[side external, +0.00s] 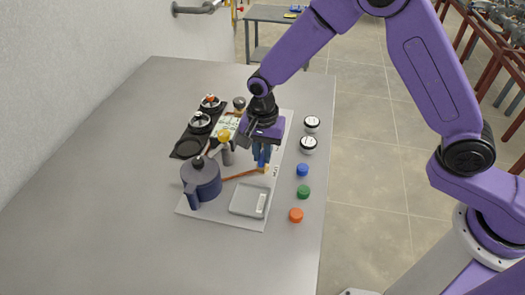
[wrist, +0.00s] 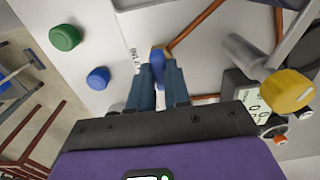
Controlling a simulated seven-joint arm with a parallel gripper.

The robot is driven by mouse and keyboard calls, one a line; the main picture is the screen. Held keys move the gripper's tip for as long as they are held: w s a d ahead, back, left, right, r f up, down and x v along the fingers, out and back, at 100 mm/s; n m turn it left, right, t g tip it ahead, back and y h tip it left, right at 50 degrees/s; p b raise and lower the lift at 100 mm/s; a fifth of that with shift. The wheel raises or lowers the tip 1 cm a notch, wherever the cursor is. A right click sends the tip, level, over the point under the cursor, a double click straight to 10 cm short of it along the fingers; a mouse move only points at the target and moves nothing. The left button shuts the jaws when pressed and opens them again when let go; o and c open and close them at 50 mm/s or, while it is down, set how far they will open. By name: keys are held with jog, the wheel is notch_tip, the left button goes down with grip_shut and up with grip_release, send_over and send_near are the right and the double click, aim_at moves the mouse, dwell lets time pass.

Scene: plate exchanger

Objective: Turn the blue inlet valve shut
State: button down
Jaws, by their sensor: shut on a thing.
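The blue inlet valve's handle (wrist: 157,58) stands between my fingertips in the wrist view, beside printed lettering that begins "INLE". My gripper (wrist: 158,78) is shut on this handle, with a finger on each side. In the side view my gripper (side external: 262,158) points down over the right part of the light panel (side external: 222,215). There the fingers hide most of the valve, and I cannot tell the handle's turn angle.
A copper pipe (side external: 240,175) runs left toward a dark pot-like vessel (side external: 201,180). A yellow knob (wrist: 288,90) stands near a gauge box. Blue (side external: 302,170), green (side external: 304,192) and orange (side external: 296,215) knobs line the table's right edge. A grey tray (side external: 236,209) lies in front.

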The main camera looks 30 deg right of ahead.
jog(key=c, duration=1.1)
grip_release()
jog(key=shift+r, duration=0.15)
notch_tip(320, 180, up, 17)
jog(key=shift+r, duration=0.1)
jog(key=s+d+f+n, duration=0.1)
jog(key=s+d+n, duration=0.5)
jog(key=s, duration=0.3)
jog(key=s+d+f+n, duration=0.1)
jog(key=s+d+n, duration=0.6)
jog(key=s, duration=0.3)
jog(key=s+d+f+n, duration=0.1)
jog(key=s+d+n, duration=0.5)
jog(key=s+n, duration=0.2)
jog(key=shift+s+d+f+n, duration=0.15)
jog(key=shift+s+n, duration=0.05)
jog(key=shift+s, duration=0.15)
jog(key=shift+s+d+f+n, duration=0.1)
jog(key=shift+s+d+n, duration=0.1)
jog(key=shift+s, duration=0.15)
